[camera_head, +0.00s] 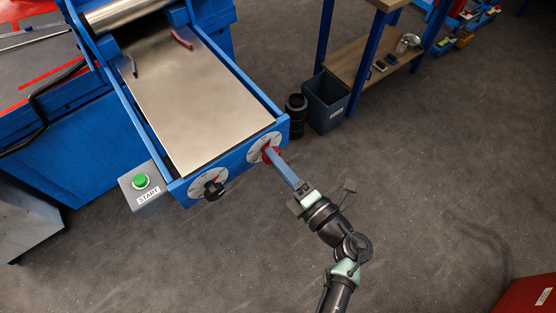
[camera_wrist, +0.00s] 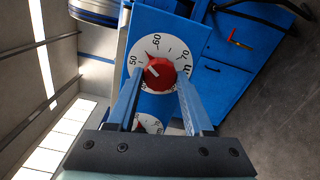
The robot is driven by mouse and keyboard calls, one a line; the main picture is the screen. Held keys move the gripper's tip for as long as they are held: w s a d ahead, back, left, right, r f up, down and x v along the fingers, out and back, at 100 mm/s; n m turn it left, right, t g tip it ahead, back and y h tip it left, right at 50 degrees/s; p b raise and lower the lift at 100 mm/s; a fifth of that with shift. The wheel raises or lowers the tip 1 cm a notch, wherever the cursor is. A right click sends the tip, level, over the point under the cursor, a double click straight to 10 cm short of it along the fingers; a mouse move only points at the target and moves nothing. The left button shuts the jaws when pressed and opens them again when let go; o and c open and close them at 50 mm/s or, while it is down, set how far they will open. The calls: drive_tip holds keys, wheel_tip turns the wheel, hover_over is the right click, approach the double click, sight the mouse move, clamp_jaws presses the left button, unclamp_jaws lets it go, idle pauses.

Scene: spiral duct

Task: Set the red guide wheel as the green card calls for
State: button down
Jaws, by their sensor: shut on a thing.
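The red guide wheel (camera_head: 271,154) sits on the right-hand white dial on the front of the blue machine. In the wrist view the red wheel (camera_wrist: 161,74) lies between my two blue fingers, on a white dial (camera_wrist: 141,49) marked 50, 60 and 70. Its red pointer tip is at the upper left, between 50 and 60. My gripper (camera_head: 272,157) is shut on the wheel; the wrist view shows my gripper (camera_wrist: 158,86) with a finger at each side. I see no green card in either view.
A second dial (camera_head: 196,187) with a black knob (camera_head: 214,190) is left of the red wheel. A grey START box (camera_head: 148,199) with a green button (camera_head: 141,181) stands beside it. A grey bin (camera_head: 326,100) is behind my gripper. The floor at right is mostly clear.

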drive_tip(key=shift+m+p, duration=2.05)
drive_tip(key=shift+m, duration=1.55)
drive_tip(key=shift+c, duration=1.5)
unclamp_jaws()
